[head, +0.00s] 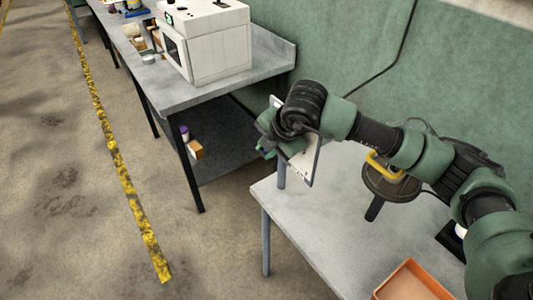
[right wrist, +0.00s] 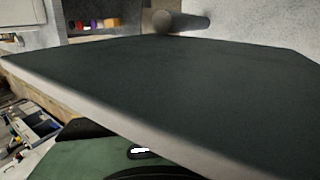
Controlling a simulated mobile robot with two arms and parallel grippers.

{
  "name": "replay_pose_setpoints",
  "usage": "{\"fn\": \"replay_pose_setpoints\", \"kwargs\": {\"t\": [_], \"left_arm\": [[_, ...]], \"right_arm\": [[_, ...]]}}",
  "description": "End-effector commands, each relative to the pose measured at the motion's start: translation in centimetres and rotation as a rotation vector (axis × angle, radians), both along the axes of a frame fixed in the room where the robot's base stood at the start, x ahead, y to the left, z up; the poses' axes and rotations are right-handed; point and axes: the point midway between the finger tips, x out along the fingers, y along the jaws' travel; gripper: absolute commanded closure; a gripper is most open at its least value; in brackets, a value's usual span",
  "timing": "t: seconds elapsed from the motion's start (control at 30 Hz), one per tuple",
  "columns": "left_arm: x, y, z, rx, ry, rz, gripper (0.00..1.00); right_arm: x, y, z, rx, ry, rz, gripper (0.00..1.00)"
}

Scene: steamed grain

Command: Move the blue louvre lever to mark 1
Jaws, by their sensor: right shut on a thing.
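The blue louvre lever does not show in either view. A white upright panel (head: 311,166) stands on a grey post at the back left of the near table, partly hidden by my right arm. My right gripper (head: 267,146) is at the panel's left side, its fingers mostly hidden by the wrist. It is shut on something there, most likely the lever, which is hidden. In the right wrist view a large dark surface with a pale edge (right wrist: 160,85) fills the picture close to the camera. No mark 1 is readable. My left gripper is out of view.
A white oven-like machine (head: 218,50) stands on the far bench. A green wall is close behind. The floor at left is open.

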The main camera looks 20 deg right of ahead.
Motion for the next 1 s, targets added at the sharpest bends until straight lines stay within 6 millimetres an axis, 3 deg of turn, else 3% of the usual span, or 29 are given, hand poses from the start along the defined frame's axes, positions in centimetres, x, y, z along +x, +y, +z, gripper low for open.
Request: {"fn": "replay_pose_setpoints", "kwargs": {"t": [0.3,0.33,0.4,0.77,1.0], "left_arm": [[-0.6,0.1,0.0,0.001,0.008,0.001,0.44],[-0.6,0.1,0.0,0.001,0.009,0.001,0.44],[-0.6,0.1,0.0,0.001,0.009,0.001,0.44],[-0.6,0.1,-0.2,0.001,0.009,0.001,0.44],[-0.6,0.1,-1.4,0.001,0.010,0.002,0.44]], "right_arm": [[0.2,-0.2,0.2,-0.001,-0.006,-0.004,1.00],[0.2,-0.2,0.2,-0.001,-0.006,-0.004,0.78],[0.2,-0.2,0.2,-0.001,-0.005,-0.004,0.59],[-0.1,-0.1,0.3,0.000,-0.003,-0.002,0.59],[-1.6,-0.8,3.2,0.002,-0.007,-0.002,0.59]]}}
